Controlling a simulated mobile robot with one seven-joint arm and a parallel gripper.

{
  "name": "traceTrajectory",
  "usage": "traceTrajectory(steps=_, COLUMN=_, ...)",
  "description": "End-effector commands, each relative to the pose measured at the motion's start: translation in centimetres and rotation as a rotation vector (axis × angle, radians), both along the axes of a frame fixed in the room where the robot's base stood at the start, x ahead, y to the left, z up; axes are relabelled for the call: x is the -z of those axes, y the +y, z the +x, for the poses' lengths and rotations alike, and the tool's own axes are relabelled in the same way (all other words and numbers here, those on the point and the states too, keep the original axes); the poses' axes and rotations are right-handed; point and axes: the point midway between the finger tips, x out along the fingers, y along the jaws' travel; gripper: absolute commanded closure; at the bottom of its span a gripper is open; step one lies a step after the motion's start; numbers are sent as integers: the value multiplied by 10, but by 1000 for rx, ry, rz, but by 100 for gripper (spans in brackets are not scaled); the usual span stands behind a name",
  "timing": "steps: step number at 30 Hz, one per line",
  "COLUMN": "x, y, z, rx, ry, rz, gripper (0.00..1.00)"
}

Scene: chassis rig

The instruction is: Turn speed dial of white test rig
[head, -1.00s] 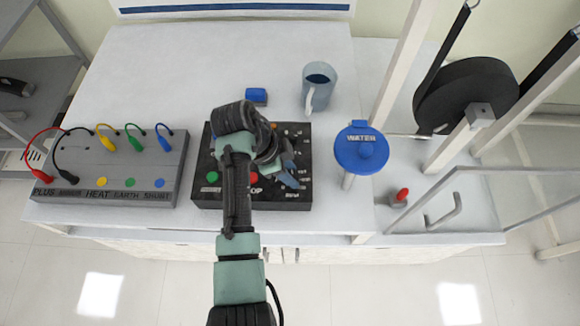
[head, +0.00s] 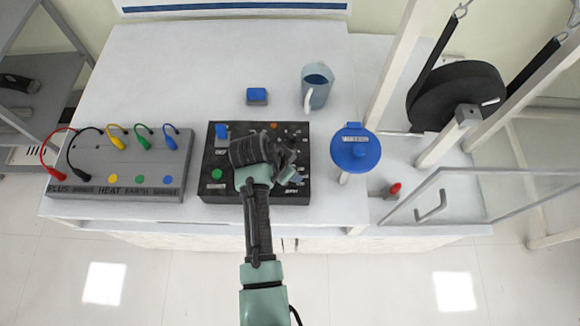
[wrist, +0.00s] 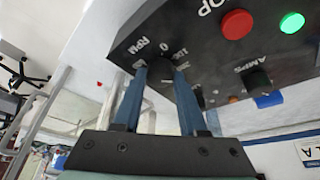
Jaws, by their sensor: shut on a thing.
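The speed dial (wrist: 161,76) is a dark knob with an RPM scale on the black control box (wrist: 205,62). In the wrist view my gripper (wrist: 160,72) has one blue finger on each side of it and is shut on it. In the head view the control box (head: 217,190) stands on the bench, and my gripper (head: 292,176) is at its lower right. There my wrist and arm hide the dial and much of the panel. The white test rig's frame (head: 399,55) with a black wheel (head: 455,97) stands at the right.
A green button (head: 217,174) and a blue switch (head: 221,131) sit on the box's left side. A grey terminal box (head: 115,188) with cables is at the left. A blue block (head: 257,96), a mug (head: 316,88) and a blue lidded WATER vessel (head: 355,150) stand nearby.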

Motion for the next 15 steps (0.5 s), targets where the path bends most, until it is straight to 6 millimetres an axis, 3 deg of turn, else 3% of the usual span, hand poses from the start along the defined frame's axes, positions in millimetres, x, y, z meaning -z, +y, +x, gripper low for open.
traceTrajectory(steps=13, x=-1, y=0, z=1, rx=-11, ry=-3, rz=1, gripper=100)
traceTrajectory(steps=14, x=-1, y=0, z=1, rx=-11, ry=-3, rz=1, gripper=57)
traceTrajectory(steps=15, x=-1, y=0, z=1, rx=-11, ry=-3, rz=1, gripper=50)
